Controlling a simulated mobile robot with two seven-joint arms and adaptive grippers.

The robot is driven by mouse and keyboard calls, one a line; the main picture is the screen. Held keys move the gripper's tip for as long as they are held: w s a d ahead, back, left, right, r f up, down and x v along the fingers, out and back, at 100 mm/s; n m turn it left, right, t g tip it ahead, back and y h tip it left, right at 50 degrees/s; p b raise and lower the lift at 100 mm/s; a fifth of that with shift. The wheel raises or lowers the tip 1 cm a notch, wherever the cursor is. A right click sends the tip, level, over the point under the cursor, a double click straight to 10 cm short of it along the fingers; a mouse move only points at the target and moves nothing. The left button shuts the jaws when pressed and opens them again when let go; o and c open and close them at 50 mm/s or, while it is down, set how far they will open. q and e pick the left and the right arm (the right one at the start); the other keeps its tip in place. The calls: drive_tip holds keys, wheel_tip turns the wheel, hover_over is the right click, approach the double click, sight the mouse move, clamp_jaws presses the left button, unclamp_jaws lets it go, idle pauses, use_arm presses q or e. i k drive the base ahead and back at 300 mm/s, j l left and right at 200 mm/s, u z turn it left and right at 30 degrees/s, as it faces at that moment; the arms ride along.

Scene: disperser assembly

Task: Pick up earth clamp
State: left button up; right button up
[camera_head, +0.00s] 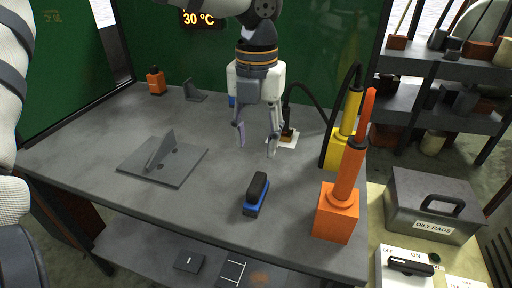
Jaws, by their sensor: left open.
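My left gripper (257,148) hangs over the middle of the table, pointing down, with its fingers apart and nothing seen between them. Just right of its fingers, a small dark and copper-coloured piece (288,135) sits on a white patch, with a black cable running from it towards a yellow holder (342,140). This may be the earth clamp, but I cannot tell for sure. A blue block with a black top (256,194) lies nearer the front, apart from the gripper. My right gripper is not in view.
On the grey table (110,190) are a plate with an upright fin (160,160), a small bracket (194,92) and an orange bottle-like block (155,80). A tall orange holder (336,214) stands at the right edge. An oily-rags box (430,205) is beyond it. The front left is clear.

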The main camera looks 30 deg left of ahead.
sight(286, 135)
drive_tip(key=k, duration=1)
